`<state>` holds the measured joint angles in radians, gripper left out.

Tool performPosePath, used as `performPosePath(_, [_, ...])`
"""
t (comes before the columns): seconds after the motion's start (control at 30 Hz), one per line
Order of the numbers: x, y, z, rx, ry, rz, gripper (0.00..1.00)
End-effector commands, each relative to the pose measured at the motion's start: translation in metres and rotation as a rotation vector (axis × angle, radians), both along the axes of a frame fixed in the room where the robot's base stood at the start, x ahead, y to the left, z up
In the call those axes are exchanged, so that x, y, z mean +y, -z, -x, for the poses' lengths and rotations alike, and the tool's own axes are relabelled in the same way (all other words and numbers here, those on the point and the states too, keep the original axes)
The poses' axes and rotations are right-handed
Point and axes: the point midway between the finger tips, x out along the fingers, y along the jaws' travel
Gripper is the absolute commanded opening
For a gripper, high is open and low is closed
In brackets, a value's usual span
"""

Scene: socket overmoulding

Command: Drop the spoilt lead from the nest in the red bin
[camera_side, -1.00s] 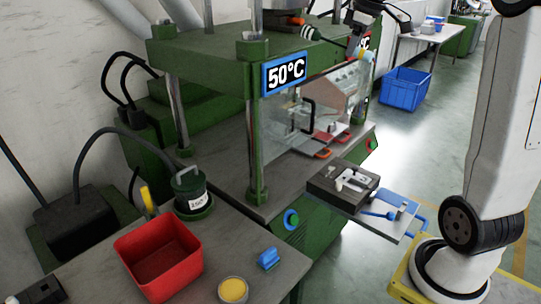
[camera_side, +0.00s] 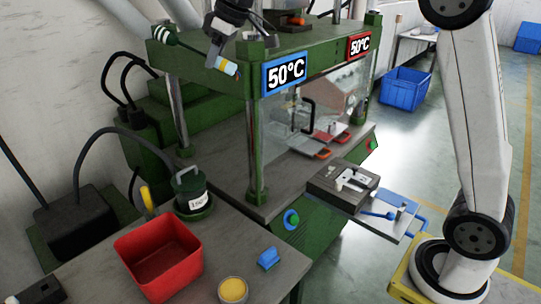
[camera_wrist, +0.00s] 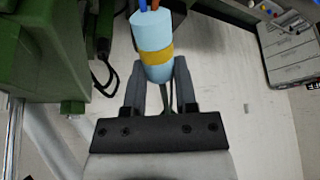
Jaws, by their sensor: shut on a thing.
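My gripper (camera_side: 216,50) is high at the upper left of the side view, in front of the press top. It is shut on the lead (camera_side: 226,66), which has a dark striped end to the left and a pale blue end with a yellow band to the right. In the wrist view the lead's pale blue body (camera_wrist: 152,45) stands out beyond the fingers (camera_wrist: 158,92), with blue and orange wires at its tip. The red bin (camera_side: 158,270) stands empty on the near bench, well below my gripper. The dark nest block (camera_side: 335,187) sits on the sliding plate at the press front.
The green press with its posts (camera_side: 256,150) and 50°C signs stands behind the bench. A labelled dark green pot (camera_side: 191,190), a yellow-handled tool (camera_side: 148,201), a blue clip (camera_side: 268,258) and a yellow-topped tub (camera_side: 233,291) surround the bin. Air above the bin is clear.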

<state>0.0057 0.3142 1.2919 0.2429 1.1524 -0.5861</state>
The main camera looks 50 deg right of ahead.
Motion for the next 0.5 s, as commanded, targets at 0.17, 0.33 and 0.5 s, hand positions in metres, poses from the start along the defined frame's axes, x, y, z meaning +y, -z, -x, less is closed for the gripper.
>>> performPosePath(0.17, [0.066,0.0,-0.009,-0.029,-0.063,-0.019,0.0])
performPosePath(0.33, [0.124,0.0,-0.011,-0.054,-0.114,-0.036,0.0])
performPosePath(0.5, [0.167,-0.001,-0.008,-0.074,-0.151,-0.05,0.0])
